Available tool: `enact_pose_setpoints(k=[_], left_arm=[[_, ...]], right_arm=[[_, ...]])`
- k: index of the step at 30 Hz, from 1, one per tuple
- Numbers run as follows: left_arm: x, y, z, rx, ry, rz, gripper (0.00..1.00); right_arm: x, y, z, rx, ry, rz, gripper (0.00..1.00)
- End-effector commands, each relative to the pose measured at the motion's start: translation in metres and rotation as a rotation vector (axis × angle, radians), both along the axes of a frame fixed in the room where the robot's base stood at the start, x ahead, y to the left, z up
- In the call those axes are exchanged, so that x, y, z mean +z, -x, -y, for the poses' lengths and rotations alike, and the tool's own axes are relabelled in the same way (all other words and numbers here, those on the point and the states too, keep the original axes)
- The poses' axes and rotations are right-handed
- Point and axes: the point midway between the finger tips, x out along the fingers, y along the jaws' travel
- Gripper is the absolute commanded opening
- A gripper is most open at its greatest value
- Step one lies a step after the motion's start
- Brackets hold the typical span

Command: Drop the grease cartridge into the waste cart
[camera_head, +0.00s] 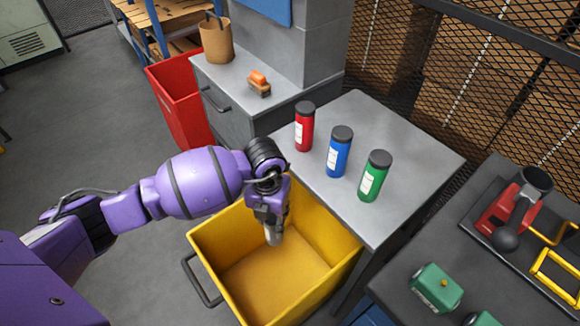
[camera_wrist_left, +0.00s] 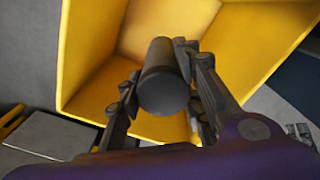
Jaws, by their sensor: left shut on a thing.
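My left gripper (camera_head: 270,217) is shut on a grey cylinder, the grease cartridge (camera_head: 274,235), and holds it above the open yellow waste cart (camera_head: 213,262). In the left wrist view the cartridge (camera_wrist_left: 164,85) shows its dark round end between the two fingers, with the yellow cart walls (camera_wrist_left: 86,55) beyond it. The cart looks empty where its floor shows. My right gripper is not in view.
A grey table with red (camera_head: 304,128), blue (camera_head: 339,152) and green (camera_head: 374,177) canisters stands beside the cart. A red bin (camera_head: 180,104) is behind it, near a drawer cabinet (camera_head: 235,110) bearing an orange brush (camera_head: 259,82). A workbench (camera_head: 400,285) stands at right.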

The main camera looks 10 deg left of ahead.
Motion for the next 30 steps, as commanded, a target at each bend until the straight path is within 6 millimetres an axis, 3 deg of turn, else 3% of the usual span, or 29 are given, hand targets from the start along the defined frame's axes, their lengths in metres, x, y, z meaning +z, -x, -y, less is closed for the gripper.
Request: enact_pose_setpoints(k=[1, 4, 14, 15, 20, 30], left_arm=[[-0.013, 0.003, 0.0, 0.0, 0.0, -0.007, 0.03], [-0.021, 0.002, 0.0, -0.001, 0.0, -0.005, 0.03], [-0.023, 0.0, 0.0, -0.002, 0.0, 0.002, 0.03], [-0.023, 0.0, 0.0, -0.002, 0.0, 0.002, 0.35], [-0.023, 0.0, 0.0, -0.002, 0.0, 0.001, 0.55], [-0.021, 0.0, 0.0, -0.002, -0.001, 0.001, 0.55]], right_arm=[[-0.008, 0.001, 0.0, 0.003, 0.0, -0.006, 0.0], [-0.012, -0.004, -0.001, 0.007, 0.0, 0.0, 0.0], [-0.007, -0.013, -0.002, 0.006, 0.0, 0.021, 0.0], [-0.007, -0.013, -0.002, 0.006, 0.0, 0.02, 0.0], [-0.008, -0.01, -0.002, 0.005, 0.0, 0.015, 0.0], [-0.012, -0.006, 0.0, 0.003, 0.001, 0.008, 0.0]])
